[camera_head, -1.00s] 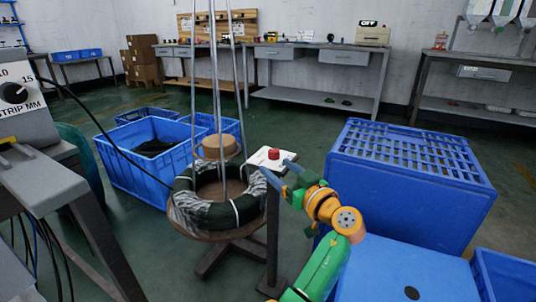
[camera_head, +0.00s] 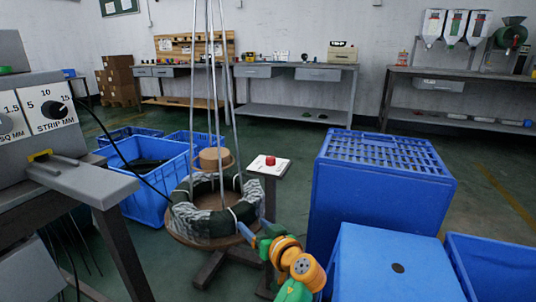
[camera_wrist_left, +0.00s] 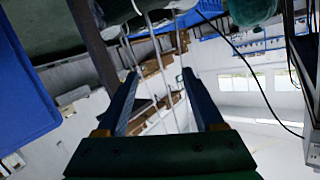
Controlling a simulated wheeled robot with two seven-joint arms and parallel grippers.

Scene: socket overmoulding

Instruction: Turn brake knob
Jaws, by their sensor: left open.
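A red knob (camera_head: 270,160) sits on a white plate (camera_head: 268,167) on top of a post stand. I take it as the brake knob, beside a reel with a dark cable coil (camera_head: 212,222). My left gripper (camera_head: 250,222) is below and slightly left of the knob in the head view, by the coil's right edge. I cannot tell whether it touches the coil. In the left wrist view its two blue fingers (camera_wrist_left: 165,100) are wide apart and hold nothing. The knob is not recognisable in that view. My right gripper is not in view.
Tall metal rods (camera_head: 216,80) rise from the reel. Blue crates (camera_head: 385,195) stand at right, others (camera_head: 150,185) behind at left. A grey machine with a strip dial (camera_head: 55,110) is at left, a black cable running from it. Benches line the back wall; the floor between is open.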

